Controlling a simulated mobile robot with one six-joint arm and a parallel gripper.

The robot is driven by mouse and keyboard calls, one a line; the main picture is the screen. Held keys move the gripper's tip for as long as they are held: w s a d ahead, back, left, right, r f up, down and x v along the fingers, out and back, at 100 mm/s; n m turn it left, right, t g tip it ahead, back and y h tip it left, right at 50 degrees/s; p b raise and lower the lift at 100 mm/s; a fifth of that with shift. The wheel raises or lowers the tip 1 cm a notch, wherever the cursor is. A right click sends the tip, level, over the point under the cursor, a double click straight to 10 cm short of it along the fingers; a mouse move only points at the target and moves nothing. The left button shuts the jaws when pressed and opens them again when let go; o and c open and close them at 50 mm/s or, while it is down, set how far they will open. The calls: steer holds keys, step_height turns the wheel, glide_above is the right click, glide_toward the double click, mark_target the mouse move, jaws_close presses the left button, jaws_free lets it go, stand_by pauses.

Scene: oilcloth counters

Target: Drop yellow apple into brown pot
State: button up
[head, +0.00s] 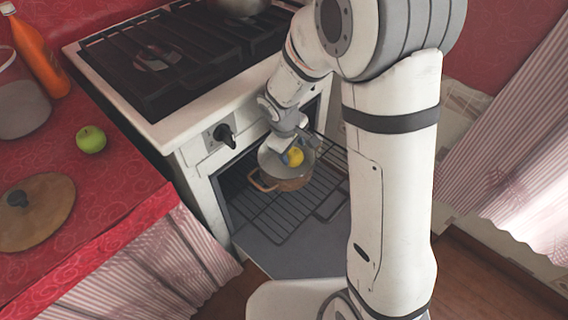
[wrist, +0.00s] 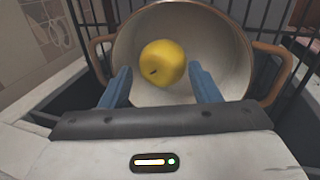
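The yellow apple (head: 295,156) is inside the mouth of the brown pot (head: 287,184), which has a pale interior. The pot stands on the oven rack. In the wrist view the apple (wrist: 163,63) shows against the inner wall of the pot (wrist: 217,42); whether it rests on the bottom cannot be told. My gripper (wrist: 160,80) has its two blue fingers spread, with gaps between them and the apple. In the head view my gripper (head: 287,150) is at the pot's mouth, beside the apple and partly hidden by my arm.
The oven door (head: 300,240) is folded down below the rack (head: 300,205). The stove (head: 165,60) is above. On the red counter at left are a green apple (head: 91,139), a wooden lid (head: 45,220), an orange bottle (head: 38,55) and a clear container (head: 20,100).

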steer(key=o, duration=0.4)
steer(key=shift+c, duration=0.2)
steer(key=p+v, duration=0.2)
steer(key=v, duration=0.6)
steer(key=shift+p, duration=0.3)
steer(key=s+d+r+m+p, duration=0.3)
steer(key=s+r+p, duration=0.3)
steer(key=r, duration=0.4)
steer(key=s+d+r+m+y+p, duration=0.1)
steer(key=s+d+r+m+p, duration=0.2)
steer(key=r, duration=0.8)
steer(key=s+d+r+m+y+p, duration=0.1)
steer(key=s+d+r+m+p, duration=0.2)
steer(key=s+r+p, duration=0.6)
steer(key=d+r+p, duration=0.1)
steer(key=d+p, duration=0.1)
steer(key=shift+d+r+m+p, duration=0.2)
steer(key=shift+d+m+p, duration=0.1)
steer(key=shift+d+p, duration=0.1)
